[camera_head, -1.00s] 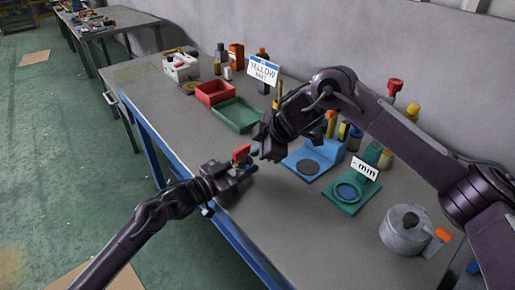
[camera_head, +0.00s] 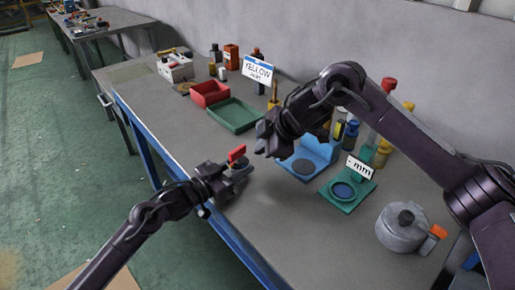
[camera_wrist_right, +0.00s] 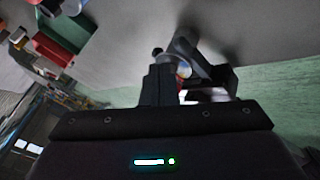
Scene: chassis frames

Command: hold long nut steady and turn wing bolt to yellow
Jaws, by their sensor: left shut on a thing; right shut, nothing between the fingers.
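My left gripper (camera_head: 237,172) is shut at the table's front edge, on what appears to be the long nut, which is mostly hidden between its fingers. The red wing bolt (camera_head: 236,153) stands up just above those fingers, with its red wing showing. My right gripper (camera_head: 265,146) is shut and empty, a short way to the right of the red wing and apart from it. In the right wrist view its dark fingers cover much of the middle, and the bolt is not clear there.
A red tray (camera_head: 209,94) and a green tray (camera_head: 233,116) lie behind the left gripper. A blue stand (camera_head: 314,151) and a green stand (camera_head: 347,190) with a "mm" sign are to the right. A grey round canister (camera_head: 402,232) stands at front right. The table's front middle is clear.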

